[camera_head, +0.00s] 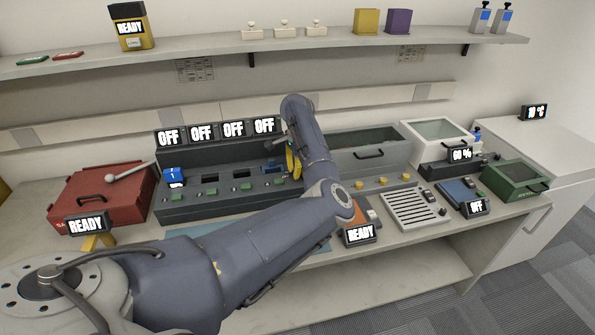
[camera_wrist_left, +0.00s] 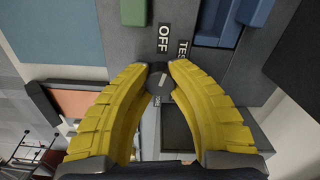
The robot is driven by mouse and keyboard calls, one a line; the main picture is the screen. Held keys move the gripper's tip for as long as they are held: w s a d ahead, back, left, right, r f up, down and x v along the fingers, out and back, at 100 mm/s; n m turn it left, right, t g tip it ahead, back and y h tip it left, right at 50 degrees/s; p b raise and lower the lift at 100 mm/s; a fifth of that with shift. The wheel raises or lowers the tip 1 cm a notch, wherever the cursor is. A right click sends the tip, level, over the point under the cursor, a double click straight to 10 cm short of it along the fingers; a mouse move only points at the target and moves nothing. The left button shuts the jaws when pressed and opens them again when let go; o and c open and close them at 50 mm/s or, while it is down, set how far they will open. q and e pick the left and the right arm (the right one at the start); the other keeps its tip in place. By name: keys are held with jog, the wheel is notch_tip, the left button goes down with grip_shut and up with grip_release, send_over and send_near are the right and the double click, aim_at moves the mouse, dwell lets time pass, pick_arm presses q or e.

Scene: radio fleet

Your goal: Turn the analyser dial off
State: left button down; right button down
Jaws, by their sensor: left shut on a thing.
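The dial (camera_wrist_left: 158,82) is a small dark round knob with a pale pointer mark, on a grey panel in the left wrist view. An OFF label (camera_wrist_left: 163,38) stands just above it, and a partly covered label starting "TES" (camera_wrist_left: 183,48) is to its upper right. The pale mark appears to point roughly up toward OFF; its exact setting is hard to tell. My left gripper (camera_wrist_left: 159,68) has its yellow fingertips closed on both sides of the dial. In the head view my left gripper (camera_head: 292,164) is largely behind my arm, and the dial is hidden. My right gripper is not in view.
A dark charger bank (camera_head: 230,205) with several OFF displays stands left of my gripper. A red case (camera_head: 100,192) is farther left. A grey bin (camera_head: 372,158) and a slotted tray (camera_head: 415,210) are to the right. A shelf (camera_head: 220,52) runs above.

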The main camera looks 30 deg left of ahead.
pick_arm(q)
jog(key=shift+n, duration=1.1)
jog(key=c, duration=1.1)
grip_release()
jog(key=shift+o, duration=0.2)
notch_tip(320, 180, up, 12)
